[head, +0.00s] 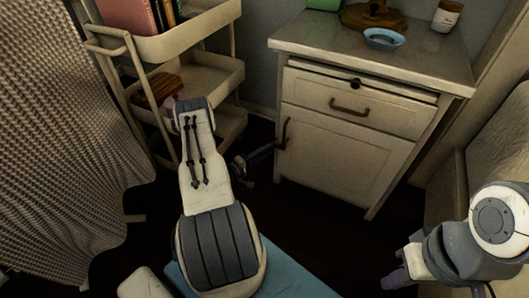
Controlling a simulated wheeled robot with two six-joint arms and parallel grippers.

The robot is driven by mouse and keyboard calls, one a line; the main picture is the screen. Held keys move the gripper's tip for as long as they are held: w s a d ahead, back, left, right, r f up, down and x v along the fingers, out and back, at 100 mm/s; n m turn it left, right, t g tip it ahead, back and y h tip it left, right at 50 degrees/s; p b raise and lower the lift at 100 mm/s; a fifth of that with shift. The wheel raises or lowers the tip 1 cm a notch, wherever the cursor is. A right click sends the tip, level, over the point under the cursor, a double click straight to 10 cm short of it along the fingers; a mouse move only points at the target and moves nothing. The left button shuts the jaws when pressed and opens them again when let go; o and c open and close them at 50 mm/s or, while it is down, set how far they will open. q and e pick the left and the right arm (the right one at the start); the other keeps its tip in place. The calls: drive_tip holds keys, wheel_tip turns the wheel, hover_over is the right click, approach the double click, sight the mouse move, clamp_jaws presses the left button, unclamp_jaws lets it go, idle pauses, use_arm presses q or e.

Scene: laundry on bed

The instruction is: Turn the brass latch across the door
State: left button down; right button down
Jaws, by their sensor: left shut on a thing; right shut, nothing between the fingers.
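The white cabinet (375,57) stands at the upper middle, with a door (340,160) below a drawer. A brown metal handle (284,133) stands upright at the door's left edge; I cannot tell whether it is the brass latch. A small dark round fitting (355,83) sits at the drawer's top edge. My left gripper (271,149) reaches from the left to that upright handle and is shut at its lower end; the contact is small and dark. The door looks closed. My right gripper (393,280) is shut and empty at the lower right, away from the cabinet.
A cream shelf cart (180,42) with books stands left of the cabinet, close behind my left arm. A blue bowl (384,39) and a jar (447,15) stand on the cabinet top. A woven cover (60,140) hangs at left. Dark floor in front of the cabinet is clear.

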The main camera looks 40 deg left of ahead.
idle(0.3)
use_arm(q)
drive_tip(key=c, duration=0.7)
unclamp_jaws()
drive_tip(key=s+a+p, duration=0.1)
drive_tip(key=s+p, duration=0.2)
drive_tip(key=s, duration=0.7)
drive_tip(key=shift+s+a, duration=0.2)
drive_tip(key=shift+a, duration=0.1)
drive_tip(key=shift+f, duration=0.1)
